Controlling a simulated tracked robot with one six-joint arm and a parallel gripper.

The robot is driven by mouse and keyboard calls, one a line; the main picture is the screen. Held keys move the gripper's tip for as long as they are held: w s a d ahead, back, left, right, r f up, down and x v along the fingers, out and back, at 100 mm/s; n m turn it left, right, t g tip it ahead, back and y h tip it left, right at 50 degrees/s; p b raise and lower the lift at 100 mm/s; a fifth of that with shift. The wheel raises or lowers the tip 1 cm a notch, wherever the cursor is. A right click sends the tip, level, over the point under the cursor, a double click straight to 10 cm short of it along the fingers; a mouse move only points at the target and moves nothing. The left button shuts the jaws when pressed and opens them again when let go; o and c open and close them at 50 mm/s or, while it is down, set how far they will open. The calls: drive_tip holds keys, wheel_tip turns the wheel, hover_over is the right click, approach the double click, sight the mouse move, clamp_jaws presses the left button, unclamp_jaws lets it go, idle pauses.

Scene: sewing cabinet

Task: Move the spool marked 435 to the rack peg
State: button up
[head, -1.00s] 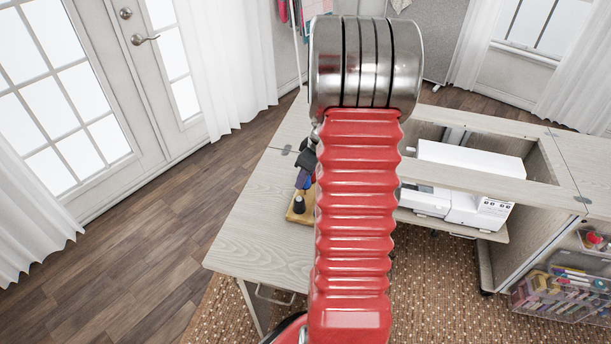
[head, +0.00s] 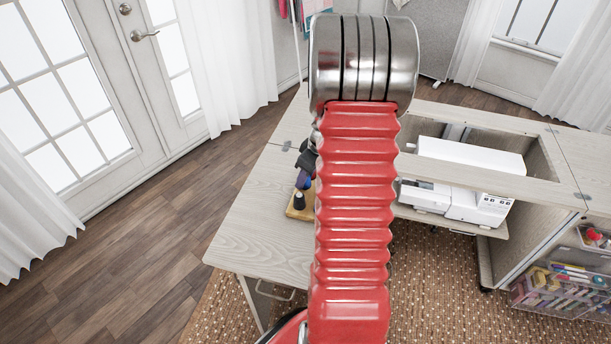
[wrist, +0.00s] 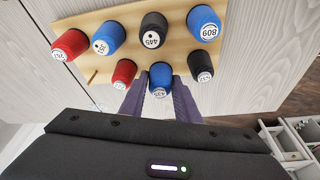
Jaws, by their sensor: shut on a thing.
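The blue spool marked 435 (wrist: 160,80) is between the two purple fingers of my gripper (wrist: 160,98) in the wrist view, and the gripper is shut on it. Its label faces the camera. The wooden rack (wrist: 105,50) lies beyond, on the pale cabinet top. A bare peg (wrist: 92,76) shows at the rack's left, near the front edge. I cannot tell whether the held spool is clear of the rack.
Close beside the held spool are a red spool (wrist: 124,72) and a black spool (wrist: 200,66). Behind stand a red spool (wrist: 70,44), a blue one (wrist: 108,38), black 445 (wrist: 153,30) and blue 809 (wrist: 204,23). A white sewing machine (head: 470,160) is to the right.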

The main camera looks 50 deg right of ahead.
drive_tip(key=shift+f, duration=0.2)
drive_tip(key=o, duration=1.1)
drive_tip(key=v, duration=1.3)
drive_tip(key=shift+r, duration=0.35)
drive_tip(key=shift+s, duration=0.1)
